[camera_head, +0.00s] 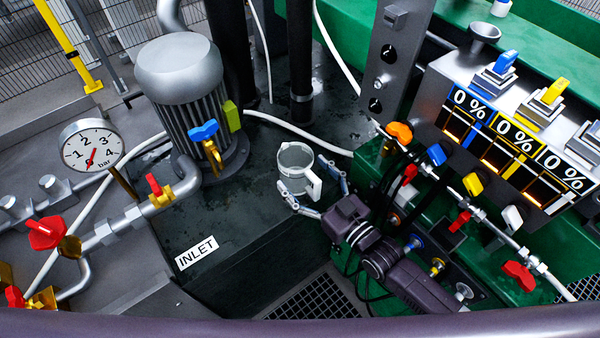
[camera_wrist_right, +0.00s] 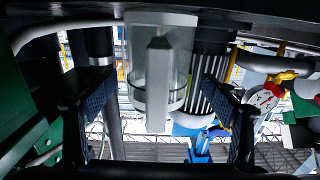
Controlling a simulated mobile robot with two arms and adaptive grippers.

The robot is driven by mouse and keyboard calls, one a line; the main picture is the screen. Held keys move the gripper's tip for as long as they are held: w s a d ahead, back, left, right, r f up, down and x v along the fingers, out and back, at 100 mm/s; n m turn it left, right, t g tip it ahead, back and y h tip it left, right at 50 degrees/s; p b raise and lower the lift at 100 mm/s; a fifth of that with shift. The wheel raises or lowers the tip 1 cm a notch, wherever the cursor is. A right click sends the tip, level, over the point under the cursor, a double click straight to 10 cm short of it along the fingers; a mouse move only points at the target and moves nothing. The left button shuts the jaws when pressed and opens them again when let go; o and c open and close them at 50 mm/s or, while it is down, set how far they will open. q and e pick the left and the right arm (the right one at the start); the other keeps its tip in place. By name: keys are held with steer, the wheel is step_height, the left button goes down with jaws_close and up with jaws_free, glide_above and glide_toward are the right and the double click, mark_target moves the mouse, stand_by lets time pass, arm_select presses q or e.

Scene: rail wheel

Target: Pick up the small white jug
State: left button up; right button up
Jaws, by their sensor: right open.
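The small white jug (camera_head: 294,158) stands upright on the dark wet-looking surface near the middle of the head view. It looks pale and translucent, with its white handle (camera_head: 314,184) turned toward my right gripper (camera_head: 304,176). That gripper is open, with one finger on either side of the handle end of the jug. In the right wrist view the jug (camera_wrist_right: 178,60) is between the two open fingers (camera_wrist_right: 160,95), its handle facing the camera. Gaps show on both sides, and I see no grip on it. My left gripper is not in view.
A grey motor (camera_head: 180,75) with a blue-handled valve (camera_head: 203,131) stands left of the jug. Black pipes (camera_head: 300,50) rise behind it. A control panel (camera_head: 500,125) and colored valves crowd the right. A floor grate (camera_head: 315,298) lies in front.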

mark_target(286, 154)
steer(key=x, duration=0.2)
steer(key=shift+w+a, duration=0.1)
steer(key=shift+w, duration=0.35)
steer(key=shift+w+a+f, duration=0.1)
steer(key=shift+w+a, duration=0.15)
steer(key=shift+a, duration=0.05)
steer(key=c, duration=1)
steer(key=shift+c, duration=1.4)
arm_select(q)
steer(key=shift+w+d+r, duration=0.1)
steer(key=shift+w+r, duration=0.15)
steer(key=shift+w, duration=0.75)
arm_select(e)
steer(key=shift+c, duration=0.5)
steer(key=shift+r, duration=0.2)
